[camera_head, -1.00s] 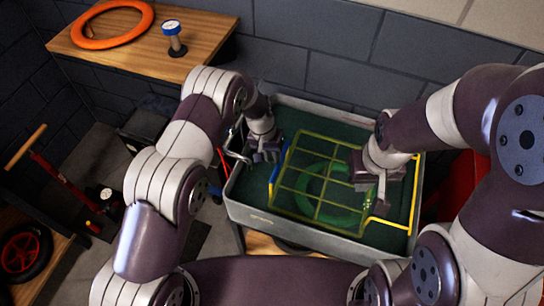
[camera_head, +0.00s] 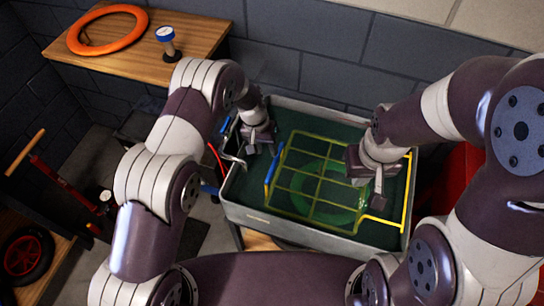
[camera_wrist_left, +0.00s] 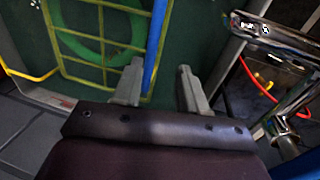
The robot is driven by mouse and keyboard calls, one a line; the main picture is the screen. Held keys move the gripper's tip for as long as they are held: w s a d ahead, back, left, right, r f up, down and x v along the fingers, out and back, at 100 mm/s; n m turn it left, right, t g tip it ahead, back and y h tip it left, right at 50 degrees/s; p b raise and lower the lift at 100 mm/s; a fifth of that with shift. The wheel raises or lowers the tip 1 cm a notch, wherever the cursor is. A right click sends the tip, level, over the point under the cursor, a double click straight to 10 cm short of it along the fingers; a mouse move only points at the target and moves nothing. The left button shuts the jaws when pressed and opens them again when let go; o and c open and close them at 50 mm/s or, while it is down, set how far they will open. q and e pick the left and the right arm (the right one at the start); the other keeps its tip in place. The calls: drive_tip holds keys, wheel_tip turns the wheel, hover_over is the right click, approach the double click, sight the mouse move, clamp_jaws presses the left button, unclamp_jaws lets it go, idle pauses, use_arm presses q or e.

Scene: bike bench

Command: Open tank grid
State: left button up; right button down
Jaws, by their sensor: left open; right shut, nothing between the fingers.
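The yellow tank grid (camera_head: 318,176) lies across the grey tank (camera_head: 230,206), over green water. A blue handle (camera_head: 271,172) sits on its left edge. My left gripper (camera_head: 258,146) is open and empty above the tank's left side, up and left of the handle in the head view. In the left wrist view, the blue handle (camera_wrist_left: 156,45) runs past the left finger of the gripper (camera_wrist_left: 158,82); contact cannot be told. My right gripper (camera_head: 378,200) is shut and empty by the grid's right side, hiding part of it.
A green ring (camera_head: 348,195) lies beneath the grid. A chrome metal part (camera_wrist_left: 275,28) and a red cable (camera_wrist_left: 257,85) are close to my left gripper. A wooden shelf (camera_head: 195,28) with an orange tyre (camera_head: 75,38) stands at the back left.

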use_arm(q)
wheel_tip(320, 180, up, 10)
drive_tip(key=a+p, duration=0.2)
drive_tip(key=p, duration=0.3)
drive_tip(key=shift+w+f, duration=0.15)
drive_tip(key=shift+w, duration=0.25)
wheel_tip(320, 180, up, 12)
drive_tip(key=a+b, duration=0.1)
drive_tip(key=a, duration=0.1)
drive_tip(key=shift+w+a+r+b, duration=0.2)
drive_tip(key=shift+w+b, duration=0.1)
drive_tip(key=shift+w, duration=0.05)
